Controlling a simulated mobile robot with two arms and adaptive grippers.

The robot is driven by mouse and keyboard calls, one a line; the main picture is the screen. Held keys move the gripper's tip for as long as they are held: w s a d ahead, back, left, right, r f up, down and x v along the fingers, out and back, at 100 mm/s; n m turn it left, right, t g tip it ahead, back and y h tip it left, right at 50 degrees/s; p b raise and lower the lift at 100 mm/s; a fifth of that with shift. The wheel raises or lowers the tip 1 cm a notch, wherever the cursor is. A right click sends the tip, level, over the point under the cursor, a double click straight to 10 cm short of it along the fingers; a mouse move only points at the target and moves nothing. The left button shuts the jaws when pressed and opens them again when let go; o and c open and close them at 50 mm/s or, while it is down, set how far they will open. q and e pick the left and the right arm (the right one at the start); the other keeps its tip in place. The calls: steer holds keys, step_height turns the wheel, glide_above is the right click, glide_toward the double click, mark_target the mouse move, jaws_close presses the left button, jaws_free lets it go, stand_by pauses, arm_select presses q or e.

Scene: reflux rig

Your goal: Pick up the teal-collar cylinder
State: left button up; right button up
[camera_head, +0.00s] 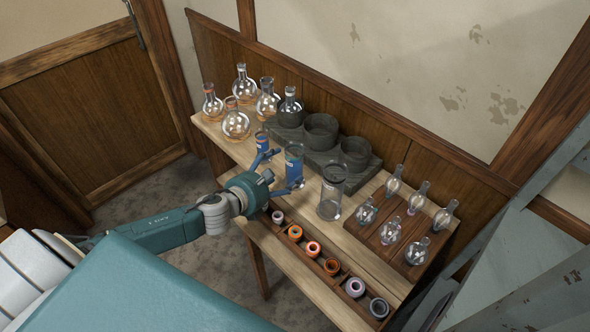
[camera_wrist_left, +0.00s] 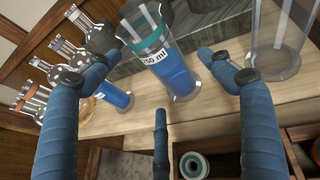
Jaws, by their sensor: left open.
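The teal-collar cylinder (camera_wrist_left: 172,68) is clear, holds blue liquid and has a label ending in "50 ml". It stands on the wooden bench and also shows in the head view (camera_head: 294,158). My left gripper (camera_head: 280,172) is open just in front of it. In the left wrist view, the fingers of my left gripper (camera_wrist_left: 160,75) spread to either side of the cylinder, with a third finger low in the middle. They hold nothing, and I cannot tell whether any finger touches the glass. My right gripper is not in view.
A smaller cylinder with blue liquid (camera_head: 262,142) stands close on the left. A large clear vessel (camera_head: 331,192) stands close on the right. Round flasks (camera_head: 237,124), a dark block with round wells (camera_head: 322,155) and small flasks on a wooden board (camera_head: 397,235) fill the bench. Coloured rings lie in the front tray (camera_head: 297,247).

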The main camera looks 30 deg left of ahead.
mark_target(291, 166)
arm_select(q)
steer(key=shift+w+f, duration=0.1)
steer(key=shift+w, duration=0.3)
steer(key=x, duration=0.2)
steer(key=p+x, duration=0.1)
steer(key=x, duration=0.1)
steer(key=shift+w+f, duration=0.25)
steer(key=shift+f, duration=0.1)
steer(key=shift+w+f, duration=0.2)
steer(key=shift+w, duration=0.15)
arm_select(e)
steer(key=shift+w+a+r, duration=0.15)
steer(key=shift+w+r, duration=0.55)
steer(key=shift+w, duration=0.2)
arm_select(q)
steer(key=c, duration=1.3)
steer(key=shift+c, duration=1.1)
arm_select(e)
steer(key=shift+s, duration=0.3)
arm_select(q)
steer(key=shift+r, duration=0.15)
